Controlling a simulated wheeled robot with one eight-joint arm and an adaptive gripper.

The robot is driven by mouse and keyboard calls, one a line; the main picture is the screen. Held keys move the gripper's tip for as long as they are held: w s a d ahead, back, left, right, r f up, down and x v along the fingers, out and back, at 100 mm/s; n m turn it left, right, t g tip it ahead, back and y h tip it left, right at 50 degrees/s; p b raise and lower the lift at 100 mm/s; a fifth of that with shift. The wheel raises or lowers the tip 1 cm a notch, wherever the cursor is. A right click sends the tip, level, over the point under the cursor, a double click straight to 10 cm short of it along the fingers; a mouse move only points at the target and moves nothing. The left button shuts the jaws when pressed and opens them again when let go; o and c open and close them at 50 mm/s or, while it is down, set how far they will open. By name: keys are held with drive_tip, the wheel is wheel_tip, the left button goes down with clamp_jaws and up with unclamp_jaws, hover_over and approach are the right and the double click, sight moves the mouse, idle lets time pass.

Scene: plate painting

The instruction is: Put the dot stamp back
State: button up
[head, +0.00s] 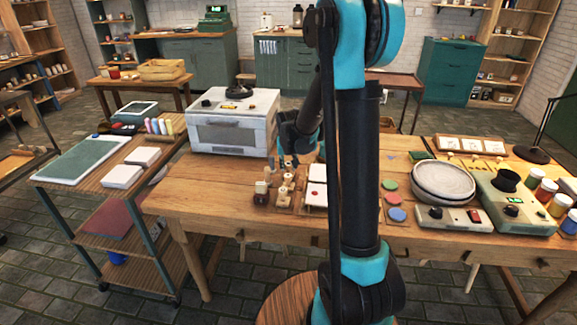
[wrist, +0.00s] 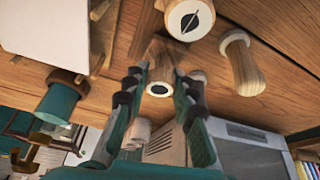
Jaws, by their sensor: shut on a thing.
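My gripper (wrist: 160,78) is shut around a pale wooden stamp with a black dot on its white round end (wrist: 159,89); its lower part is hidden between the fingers. In the head view my gripper (head: 289,161) is above the small wooden stamps (head: 286,188) on the worktable, left of my arm. In the wrist view a stamp with a leaf mark (wrist: 190,18) stands close by, and another wooden stamp (wrist: 241,62) is to its right. I cannot tell whether the dot stamp touches the wood.
A white oven (head: 233,125) stands behind and left of the stamps. The table's front left (head: 200,198) is clear.

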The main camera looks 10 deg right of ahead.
drive_tip(key=shift+f, duration=0.1)
drive_tip(key=o, duration=0.9)
drive_tip(key=d+v, duration=0.1)
drive_tip(key=v, duration=1.1)
drive_tip(key=s+d+f, duration=0.1)
drive_tip(key=s+f, duration=0.2)
drive_tip(key=s, duration=0.5)
drive_tip(key=s+d+f+n, duration=0.1)
drive_tip(key=s+f, duration=0.3)
drive_tip(key=s, duration=0.5)
drive_tip(key=s+d+f, duration=0.1)
drive_tip(key=s+f, duration=0.2)
drive_tip(key=s, duration=0.5)
drive_tip(key=shift+s+d+f+y, duration=0.25)
drive_tip(key=shift+s+d+y, duration=0.05)
drive_tip(key=shift+s, duration=0.1)
